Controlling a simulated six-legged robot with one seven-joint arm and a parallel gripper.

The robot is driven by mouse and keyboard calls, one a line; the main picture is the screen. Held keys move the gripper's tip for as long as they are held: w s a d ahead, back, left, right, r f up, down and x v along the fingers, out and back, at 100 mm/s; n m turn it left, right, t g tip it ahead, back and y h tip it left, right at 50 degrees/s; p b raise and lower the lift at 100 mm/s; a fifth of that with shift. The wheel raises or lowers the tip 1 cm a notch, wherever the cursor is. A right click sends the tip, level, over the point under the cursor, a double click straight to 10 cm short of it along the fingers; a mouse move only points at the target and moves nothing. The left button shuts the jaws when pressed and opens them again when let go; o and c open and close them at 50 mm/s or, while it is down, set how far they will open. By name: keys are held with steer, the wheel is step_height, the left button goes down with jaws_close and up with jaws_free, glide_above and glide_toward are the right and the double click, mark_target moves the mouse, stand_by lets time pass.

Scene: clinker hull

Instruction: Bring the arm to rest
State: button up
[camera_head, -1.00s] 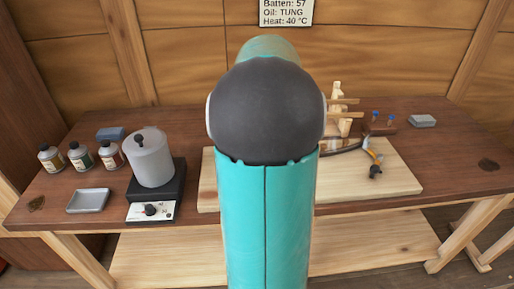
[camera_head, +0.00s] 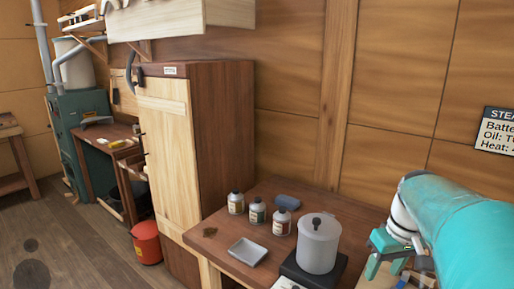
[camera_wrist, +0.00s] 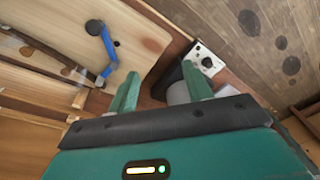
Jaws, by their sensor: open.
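My teal arm (camera_head: 455,225) reaches in from the right edge in the head view, with its far end over the right part of the bench. My gripper (camera_wrist: 161,86) shows in the wrist view with its two green fingers apart and nothing between them.
The brown bench (camera_head: 215,226) holds a grey pot (camera_head: 318,243), several small bottles (camera_head: 257,211), a blue block (camera_head: 288,201) and a grey tray (camera_head: 247,252). A tall cabinet (camera_head: 225,130) stands left of it, with a red bucket (camera_head: 147,242) on the floor.

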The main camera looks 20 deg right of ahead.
steer(key=s+a+t, duration=0.2)
steer(key=a, duration=1)
steer(key=s+a+n+t, duration=0.1)
steer(key=s+a+t, duration=0.1)
steer(key=a, duration=1)
steer(key=shift+s+a+h, duration=0.2)
steer(key=shift+s+h, duration=0.1)
steer(key=shift+f, duration=0.1)
steer(key=c, duration=0.3)
steer(key=shift+d, duration=0.2)
